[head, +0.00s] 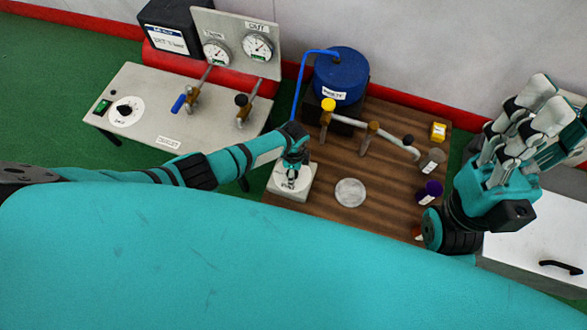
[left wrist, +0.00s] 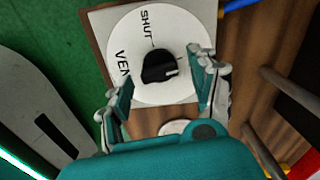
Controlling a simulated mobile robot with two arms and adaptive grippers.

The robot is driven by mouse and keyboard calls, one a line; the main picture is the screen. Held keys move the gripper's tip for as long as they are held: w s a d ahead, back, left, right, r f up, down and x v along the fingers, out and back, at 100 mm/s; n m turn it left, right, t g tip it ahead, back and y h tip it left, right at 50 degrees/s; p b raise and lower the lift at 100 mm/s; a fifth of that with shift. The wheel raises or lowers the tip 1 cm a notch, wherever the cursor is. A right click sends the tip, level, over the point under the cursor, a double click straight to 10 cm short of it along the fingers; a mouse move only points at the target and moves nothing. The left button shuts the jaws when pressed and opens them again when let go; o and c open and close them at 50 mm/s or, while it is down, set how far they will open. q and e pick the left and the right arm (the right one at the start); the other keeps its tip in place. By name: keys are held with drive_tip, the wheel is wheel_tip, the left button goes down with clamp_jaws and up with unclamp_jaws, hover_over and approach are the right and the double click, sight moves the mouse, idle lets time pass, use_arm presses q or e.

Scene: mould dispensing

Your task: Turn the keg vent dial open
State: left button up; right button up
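The vent dial is a white disc (left wrist: 185,32) with a black knob (left wrist: 158,68) and the words "SHUT" and "VEN…" in the left wrist view. In the head view its pale square base (head: 300,194) sits at the left edge of the wooden table. My left gripper (left wrist: 157,82) is open, one finger on each side of the knob, with gaps showing. In the head view the left gripper (head: 292,170) is over the dial and hides part of it. The blue keg (head: 341,72) stands behind. My right gripper (head: 530,115) is raised at the right; its finger gap is unclear.
The wooden table (head: 325,220) holds a round grey disc (head: 350,192), a pipe with a yellow-topped valve (head: 327,108), and small yellow, grey and purple containers (head: 430,190) at its right. A grey bench (head: 150,140) with another dial, valves and gauges stands left. A blue hose (head: 301,80) runs from the keg.

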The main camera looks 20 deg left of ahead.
use_arm(q)
wheel_tip(320, 180, up, 12)
idle(0.7)
idle(0.4)
